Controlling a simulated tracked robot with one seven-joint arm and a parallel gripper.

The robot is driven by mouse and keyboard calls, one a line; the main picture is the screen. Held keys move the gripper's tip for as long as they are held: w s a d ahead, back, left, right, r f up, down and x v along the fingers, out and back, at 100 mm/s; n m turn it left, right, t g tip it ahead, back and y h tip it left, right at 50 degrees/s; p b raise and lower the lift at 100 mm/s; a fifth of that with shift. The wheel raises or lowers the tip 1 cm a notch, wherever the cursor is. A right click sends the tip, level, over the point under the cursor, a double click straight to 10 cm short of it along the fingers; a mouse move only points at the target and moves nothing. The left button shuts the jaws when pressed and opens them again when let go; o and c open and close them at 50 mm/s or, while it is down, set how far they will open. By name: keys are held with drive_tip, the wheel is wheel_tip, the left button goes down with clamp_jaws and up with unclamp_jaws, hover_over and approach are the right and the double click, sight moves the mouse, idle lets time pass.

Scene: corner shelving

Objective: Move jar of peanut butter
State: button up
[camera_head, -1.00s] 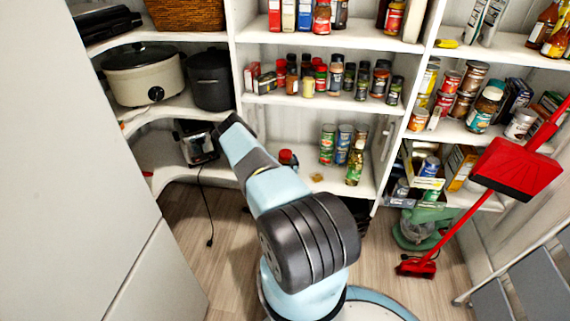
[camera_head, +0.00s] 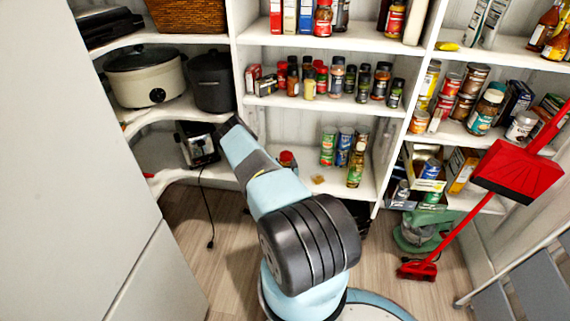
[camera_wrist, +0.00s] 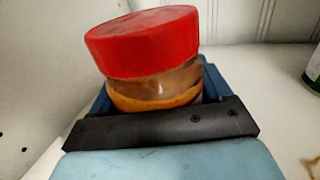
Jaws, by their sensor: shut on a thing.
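The jar of peanut butter (camera_wrist: 155,85) has a red lid and a brown body, and it fills the middle of the wrist view, slightly tilted in the picture. My gripper (camera_wrist: 160,100) is shut around its lower body; its blue fingers show at both sides and its dark bar hides the jar's bottom. In the head view the jar's red lid (camera_head: 287,157) shows just beyond my arm, at the low middle shelf. My arm hides most of the gripper there. I cannot tell whether the jar touches the shelf.
Green-labelled cans (camera_head: 328,147) and a bottle (camera_head: 356,165) stand to the right on the low shelf (camera_head: 325,183). A toaster (camera_head: 198,145) is at left. Spice jars (camera_head: 309,88) fill the shelf above. A red broom (camera_head: 416,270) and dustpan (camera_head: 517,172) are at right.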

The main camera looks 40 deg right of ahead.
drive_tip(key=shift+w+a, duration=0.5)
drive_tip(key=shift+a, duration=0.6)
drive_tip(key=shift+w+a, duration=0.5)
drive_tip(key=shift+a, duration=0.55)
drive_tip(key=shift+w+a, duration=0.5)
drive_tip(key=shift+a, duration=0.6)
drive_tip(key=shift+c, duration=0.3)
drive_tip(key=o, duration=1.5)
drive_tip(key=shift+d, duration=0.1)
drive_tip(key=shift+s, duration=0.1)
drive_tip(key=v, duration=1.3)
drive_tip(key=shift+s+a+f, duration=0.15)
drive_tip(key=shift+s+a, duration=0.05)
drive_tip(key=shift+a, duration=0.05)
